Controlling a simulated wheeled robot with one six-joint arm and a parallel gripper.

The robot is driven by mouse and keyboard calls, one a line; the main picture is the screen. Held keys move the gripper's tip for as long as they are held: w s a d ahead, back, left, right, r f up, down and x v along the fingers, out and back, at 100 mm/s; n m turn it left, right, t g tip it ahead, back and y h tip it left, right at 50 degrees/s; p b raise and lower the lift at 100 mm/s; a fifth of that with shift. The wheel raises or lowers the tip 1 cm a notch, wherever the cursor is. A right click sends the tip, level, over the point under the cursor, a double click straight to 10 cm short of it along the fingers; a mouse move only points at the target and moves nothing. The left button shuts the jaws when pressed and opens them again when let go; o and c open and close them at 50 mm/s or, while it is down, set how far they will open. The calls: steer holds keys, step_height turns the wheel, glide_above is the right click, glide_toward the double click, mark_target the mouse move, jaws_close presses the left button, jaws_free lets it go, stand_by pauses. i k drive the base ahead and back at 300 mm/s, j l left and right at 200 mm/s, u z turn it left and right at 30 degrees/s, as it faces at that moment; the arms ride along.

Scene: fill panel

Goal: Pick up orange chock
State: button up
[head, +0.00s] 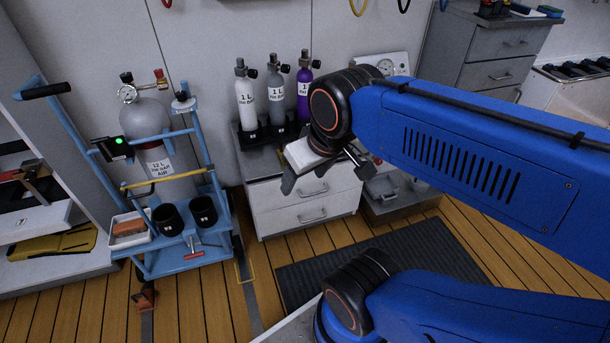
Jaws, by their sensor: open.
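The orange chock (146,299) appears to be the small dark-orange piece low on the wooden floor, at the front left foot of the blue trolley (190,258). It is small and dim, and its exact shape and contact with the trolley are hard to tell. My gripper (326,178) is open and empty, with its fingers spread apart. It hangs in the air in front of the white drawer cabinet (305,212), well to the right of the chock and above it.
The trolley carries a grey cylinder (150,125), two black cups (185,216) and a white tray (127,240) with an orange-brown block. Three small bottles (275,95) stand on the cabinet. A dark mat (380,258) lies on the floor. An open shelf (50,245) stands at left.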

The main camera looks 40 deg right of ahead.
mark_target(144, 300)
steer(key=j, duration=3.7)
